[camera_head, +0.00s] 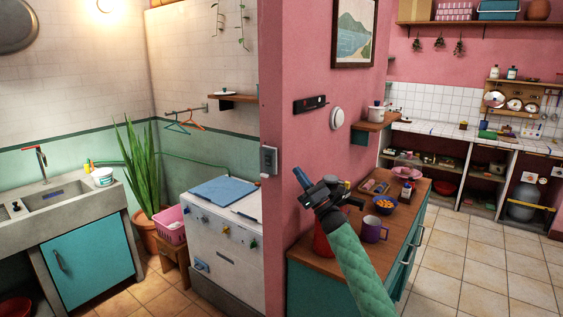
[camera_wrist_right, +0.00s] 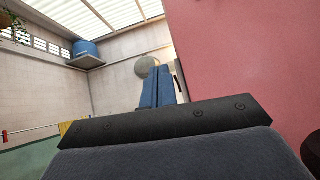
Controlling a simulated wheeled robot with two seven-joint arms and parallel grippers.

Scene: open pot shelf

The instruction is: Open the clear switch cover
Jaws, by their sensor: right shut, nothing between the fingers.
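A small grey switch box (camera_head: 269,160) is fixed to the narrow end of the pink dividing wall. It looks like the covered switch. Its face is too small to tell the clear cover's exact position. My right gripper (camera_head: 299,175) is up in front of the pink wall, to the right of the switch box and apart from it in the picture. Its blue fingers (camera_wrist_right: 165,88) are together and empty in the right wrist view. The switch box does not show in the wrist view. My left gripper is out of view.
A white chest-like appliance (camera_head: 225,245) stands below left of the switch box. A wooden-topped cabinet (camera_head: 340,262) with a purple mug (camera_head: 373,230) and an orange-filled bowl (camera_head: 386,204) stands by my right arm. A black panel (camera_head: 310,103) and white round fixture (camera_head: 337,118) are on the wall.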

